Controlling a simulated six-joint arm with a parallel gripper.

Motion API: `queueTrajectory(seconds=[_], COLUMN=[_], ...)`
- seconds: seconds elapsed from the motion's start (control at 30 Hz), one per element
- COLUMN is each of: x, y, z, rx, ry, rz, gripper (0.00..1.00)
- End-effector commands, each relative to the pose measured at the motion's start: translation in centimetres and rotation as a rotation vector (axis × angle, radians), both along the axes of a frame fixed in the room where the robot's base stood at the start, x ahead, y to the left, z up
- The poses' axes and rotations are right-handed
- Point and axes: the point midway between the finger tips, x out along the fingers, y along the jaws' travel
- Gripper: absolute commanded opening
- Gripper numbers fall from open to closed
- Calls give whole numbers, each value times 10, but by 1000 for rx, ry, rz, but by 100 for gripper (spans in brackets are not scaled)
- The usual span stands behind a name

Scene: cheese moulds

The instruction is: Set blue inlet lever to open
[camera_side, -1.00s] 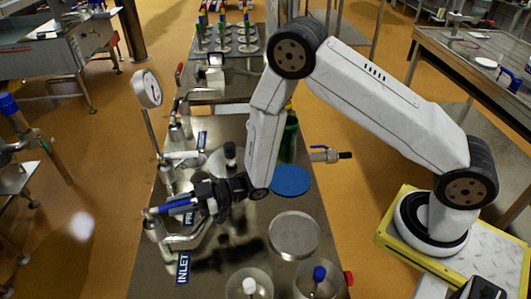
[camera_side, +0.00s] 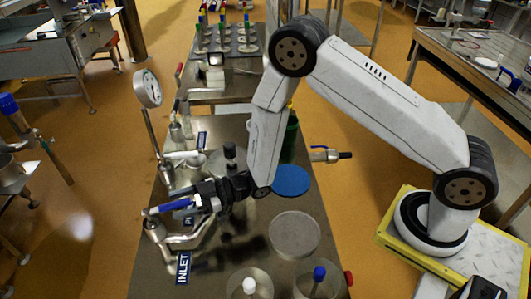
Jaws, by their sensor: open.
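The blue inlet lever (camera_side: 168,208) sits on the pipe valve at the left edge of the metal table, above the INLET label (camera_side: 183,268). The lever points from the valve to the right, toward my gripper. My gripper (camera_side: 203,200) is open, with its dark fingers at or around the right end of the lever. Whether the fingers touch the lever cannot be told. The valve body (camera_side: 155,229) shows just below the lever.
A pressure gauge (camera_side: 147,88) stands on a stem behind the valve. A black-knobbed pot (camera_side: 230,155) is close behind my gripper. A blue disc (camera_side: 291,180) and a grey round lid (camera_side: 294,235) lie to the right. Moulds with white and blue knobs stand in front.

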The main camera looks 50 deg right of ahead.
Motion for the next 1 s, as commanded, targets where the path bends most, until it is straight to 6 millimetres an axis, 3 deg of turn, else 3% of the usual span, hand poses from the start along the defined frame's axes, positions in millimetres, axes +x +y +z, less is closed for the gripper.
queueTrajectory(seconds=[0.5, 0.97, 1.0], x=[-30, -35, -35], y=[-53, -61, -61], z=[0, 0, 0], rx=[-1, 0, 0], ry=[0, 0, 0], rz=[-2, 0, 0], gripper=[61, 61, 48])
